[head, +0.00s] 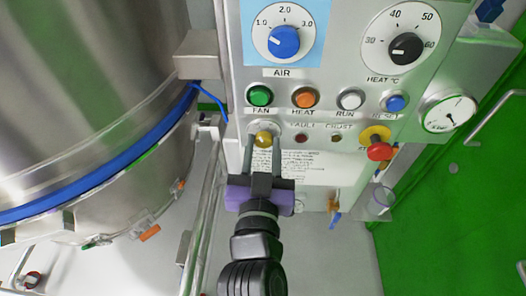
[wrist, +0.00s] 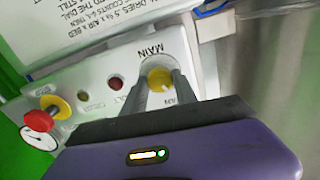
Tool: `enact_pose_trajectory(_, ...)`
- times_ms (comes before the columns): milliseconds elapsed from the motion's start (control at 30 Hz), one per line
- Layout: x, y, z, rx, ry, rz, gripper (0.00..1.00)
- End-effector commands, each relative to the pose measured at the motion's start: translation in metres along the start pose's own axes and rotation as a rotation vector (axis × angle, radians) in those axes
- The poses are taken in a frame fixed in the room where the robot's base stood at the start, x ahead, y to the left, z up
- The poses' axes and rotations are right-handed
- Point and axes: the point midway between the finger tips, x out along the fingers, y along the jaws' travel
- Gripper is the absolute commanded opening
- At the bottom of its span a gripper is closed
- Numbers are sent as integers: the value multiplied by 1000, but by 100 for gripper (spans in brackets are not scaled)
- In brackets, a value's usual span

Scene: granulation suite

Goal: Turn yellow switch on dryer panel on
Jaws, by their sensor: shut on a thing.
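The yellow switch (head: 263,139) sits on the grey dryer panel (head: 335,75), low at its left, below the green FAN button. In the wrist view the yellow switch (wrist: 160,79) shows between my two fingers, next to the label MAIN. My gripper (head: 263,147) reaches up to the panel from below, one finger on each side of the switch. It also shows in the wrist view (wrist: 160,85), shut on the yellow switch. The switch's exact turn position is hard to tell.
A blue AIR dial (head: 284,42) and a black HEAT dial (head: 406,48) are above. Green (head: 260,96), orange (head: 305,97), white (head: 351,99) and blue (head: 396,103) buttons form a row. A red emergency knob (head: 379,151) protrudes right. A steel vessel (head: 90,80) stands left.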

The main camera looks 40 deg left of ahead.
Motion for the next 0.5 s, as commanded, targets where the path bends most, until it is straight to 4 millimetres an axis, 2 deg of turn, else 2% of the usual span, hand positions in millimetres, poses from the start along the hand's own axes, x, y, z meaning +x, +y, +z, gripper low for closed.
enact_pose_trajectory(33, 0, 1, 6, 36, 3, 1, 0)
enact_pose_trajectory(500, 0, 1, 5, 470, 2, 0, 0)
